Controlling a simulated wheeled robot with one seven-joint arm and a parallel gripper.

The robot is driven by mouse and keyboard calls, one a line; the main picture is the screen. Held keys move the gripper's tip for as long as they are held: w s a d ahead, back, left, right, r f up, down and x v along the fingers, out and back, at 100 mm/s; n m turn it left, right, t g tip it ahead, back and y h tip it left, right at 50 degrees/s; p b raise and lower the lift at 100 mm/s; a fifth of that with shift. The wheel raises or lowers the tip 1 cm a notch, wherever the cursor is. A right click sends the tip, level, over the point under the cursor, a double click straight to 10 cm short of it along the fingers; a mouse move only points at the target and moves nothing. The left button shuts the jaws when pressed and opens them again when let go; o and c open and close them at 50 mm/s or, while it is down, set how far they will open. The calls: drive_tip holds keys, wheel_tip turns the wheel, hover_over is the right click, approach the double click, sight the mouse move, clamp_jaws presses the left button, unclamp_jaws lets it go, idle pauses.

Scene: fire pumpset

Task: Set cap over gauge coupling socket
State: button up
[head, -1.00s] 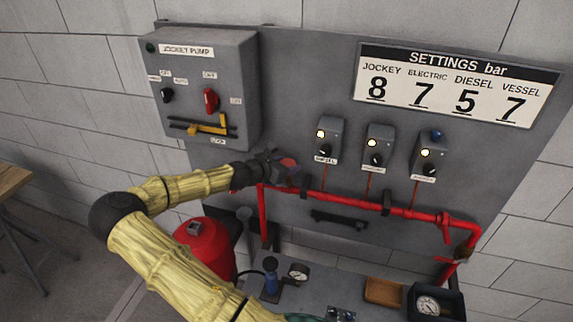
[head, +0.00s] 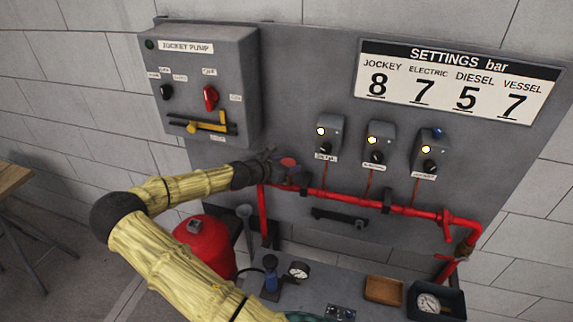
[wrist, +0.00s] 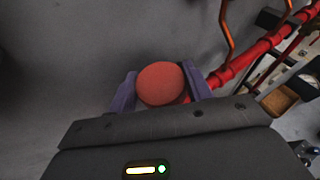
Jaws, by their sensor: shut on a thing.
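The red round cap (wrist: 161,84) sits between the two fingers of my gripper (wrist: 160,92) in the wrist view. My gripper is shut on the cap. The gauge coupling socket is not distinguishable; the pipe end beneath the cap is hidden by the cap and my gripper, so I cannot tell whether they touch.
Three grey switch boxes (head: 380,146) with lit lamps stand above the pipe. A grey jockey pump panel (head: 205,90) is at upper left. Below are a red vessel (head: 208,250), a blue hand pump (head: 270,276), a wooden tray (head: 384,289) and a gauge in a dark box (head: 437,301).

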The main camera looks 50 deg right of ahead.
drive_tip(key=o, duration=1.1)
drive_tip(key=shift+w+a+r+b, duration=0.15)
drive_tip(key=shift+a+b, duration=0.2)
drive_tip(key=shift+a, duration=0.25)
drive_tip(key=b+v, duration=0.4)
drive_tip(key=v, duration=1.2)
drive_tip(key=shift+s+a+r+b, duration=0.1)
drive_tip(key=shift+s+r+b, duration=0.1)
drive_tip(key=shift+b, duration=0.1)
